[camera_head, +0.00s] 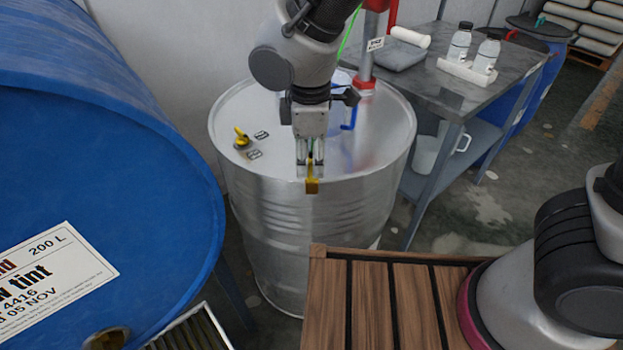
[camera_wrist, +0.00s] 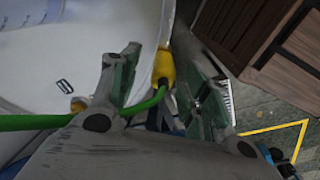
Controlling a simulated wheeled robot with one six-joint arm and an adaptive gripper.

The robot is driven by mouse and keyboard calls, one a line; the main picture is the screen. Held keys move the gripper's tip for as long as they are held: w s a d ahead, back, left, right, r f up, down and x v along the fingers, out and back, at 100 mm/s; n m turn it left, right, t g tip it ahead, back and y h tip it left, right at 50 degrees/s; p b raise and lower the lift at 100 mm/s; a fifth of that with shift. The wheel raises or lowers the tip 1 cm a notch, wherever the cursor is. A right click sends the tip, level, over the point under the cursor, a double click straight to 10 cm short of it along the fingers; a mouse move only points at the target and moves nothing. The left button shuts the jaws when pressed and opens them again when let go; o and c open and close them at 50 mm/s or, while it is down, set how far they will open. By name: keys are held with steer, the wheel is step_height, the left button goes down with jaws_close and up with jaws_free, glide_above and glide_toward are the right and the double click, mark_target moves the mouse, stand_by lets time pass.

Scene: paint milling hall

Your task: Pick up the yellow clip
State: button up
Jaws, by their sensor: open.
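The yellow clip (camera_head: 313,185) sits at the near rim of the silver drum (camera_head: 290,220). My gripper (camera_head: 311,171) points down over this rim, its fingertips at the clip's height. In the wrist view the yellow clip (camera_wrist: 163,68) shows between my two open fingers, with a green cable (camera_wrist: 40,122) running from it to the left across the near part of the picture. I cannot tell whether a finger touches the clip. The fingers hide part of it in the head view.
A yellow fitting (camera_head: 241,138) and small labels are on the drum's top. A large blue drum (camera_head: 100,130) lies at the left. A metal table (camera_head: 450,85) with two bottles (camera_head: 460,42) stands at the back right. A slatted wooden surface (camera_head: 380,300) is in front.

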mark_target(312, 180)
step_height(312, 180, down, 4)
steer(key=shift+w+d+f, duration=0.1)
steer(key=shift+f, duration=0.15)
jaws_close()
step_height(312, 180, up, 10)
steer(key=shift+r, duration=0.1)
stand_by(0.5)
